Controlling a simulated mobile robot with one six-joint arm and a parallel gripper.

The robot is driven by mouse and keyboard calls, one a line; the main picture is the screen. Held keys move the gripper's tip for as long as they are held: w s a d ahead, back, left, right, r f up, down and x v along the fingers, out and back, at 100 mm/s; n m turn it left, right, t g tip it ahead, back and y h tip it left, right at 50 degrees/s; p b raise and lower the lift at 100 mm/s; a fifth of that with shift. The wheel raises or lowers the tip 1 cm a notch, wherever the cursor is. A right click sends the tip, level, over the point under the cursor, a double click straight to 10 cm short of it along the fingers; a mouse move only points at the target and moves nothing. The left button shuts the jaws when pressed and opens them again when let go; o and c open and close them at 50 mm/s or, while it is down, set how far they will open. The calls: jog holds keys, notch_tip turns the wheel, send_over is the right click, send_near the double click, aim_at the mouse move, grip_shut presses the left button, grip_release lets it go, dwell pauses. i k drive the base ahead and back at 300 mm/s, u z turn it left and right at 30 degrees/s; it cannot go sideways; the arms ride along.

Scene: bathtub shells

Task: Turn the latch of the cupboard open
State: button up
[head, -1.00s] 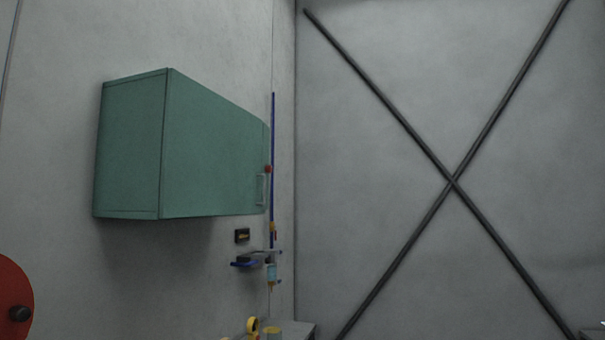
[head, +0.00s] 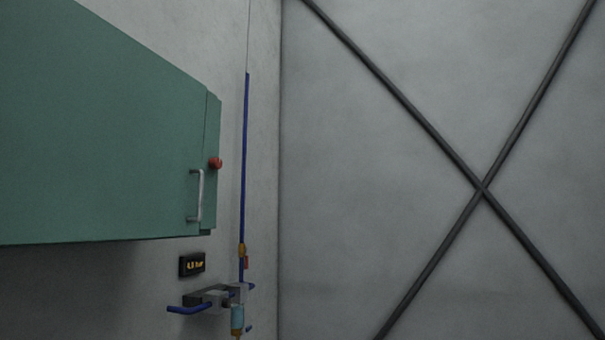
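The green cupboard (head: 100,140) hangs on the left wall and runs off the left edge of the head view. Its door looks shut. A red round knob, which looks like the latch (head: 216,163), sits on the narrow strip at the cupboard's right end. A pale metal bar handle (head: 199,195) stands upright on the door, just left of and below the latch. How far the latch is turned is too small to tell. My gripper is not in view.
Below the cupboard, a small dark box with yellow marks (head: 192,265) is on the wall. A bracket with a blue-handled part (head: 188,309) sticks out lower down. A blue pipe (head: 245,170) runs up beside the cupboard. The grey wall with crossed bars (head: 420,150) is clear in front.

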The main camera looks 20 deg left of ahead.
aim_at(214, 164)
jog(key=u, duration=0.65)
jog(key=i, duration=1.25)
jog(key=u, duration=1.05)
jog(key=k, duration=0.75)
jog(key=u, duration=0.15)
jog(key=i, duration=0.85)
jog(key=z, duration=0.05)
